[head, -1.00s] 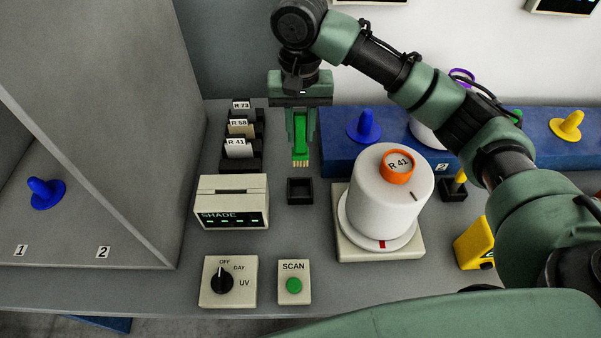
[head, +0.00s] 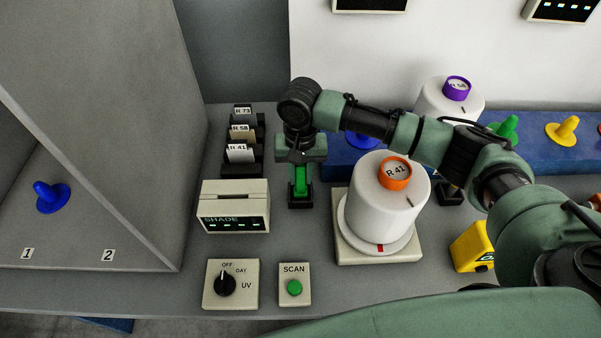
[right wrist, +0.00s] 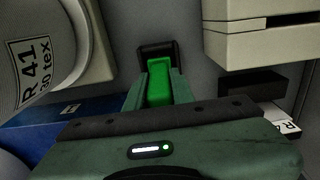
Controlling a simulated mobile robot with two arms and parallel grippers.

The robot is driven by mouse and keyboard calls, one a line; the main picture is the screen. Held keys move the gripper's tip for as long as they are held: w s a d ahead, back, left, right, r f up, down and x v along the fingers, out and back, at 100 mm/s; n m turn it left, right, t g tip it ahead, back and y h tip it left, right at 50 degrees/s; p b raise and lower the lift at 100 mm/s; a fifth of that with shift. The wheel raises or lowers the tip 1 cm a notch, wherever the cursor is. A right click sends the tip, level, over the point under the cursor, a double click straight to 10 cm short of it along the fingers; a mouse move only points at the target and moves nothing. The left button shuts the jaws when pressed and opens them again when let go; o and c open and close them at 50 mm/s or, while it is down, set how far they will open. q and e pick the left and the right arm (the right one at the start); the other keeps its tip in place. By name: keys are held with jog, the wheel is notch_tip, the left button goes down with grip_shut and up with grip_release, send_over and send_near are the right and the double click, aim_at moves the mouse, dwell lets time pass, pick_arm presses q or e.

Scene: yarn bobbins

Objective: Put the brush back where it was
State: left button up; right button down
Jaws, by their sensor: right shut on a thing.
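The brush has a green handle (head: 300,188) and stands upright in my right gripper (head: 300,178), which is shut on it. Its lower end is at the small black square holder (head: 301,204) on the bench, and its bristles are hidden. In the right wrist view the green brush (right wrist: 159,88) lies between the fingers, with its far end at the opening of the black holder (right wrist: 157,49). I cannot tell whether it rests on the holder's bottom. My left gripper is out of view.
The white R 41 bobbin (head: 385,215) stands on its base close to the right. The SHADE box (head: 234,198) is close to the left, with the card rack (head: 243,170) behind it. The SCAN button box (head: 294,286) is in front.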

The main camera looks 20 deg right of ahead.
jog(key=c, duration=1.2)
grip_release()
jog(key=shift+f, duration=0.1)
notch_tip(320, 180, up, 12)
jog(key=b, duration=0.2)
jog(key=shift+b, duration=0.3)
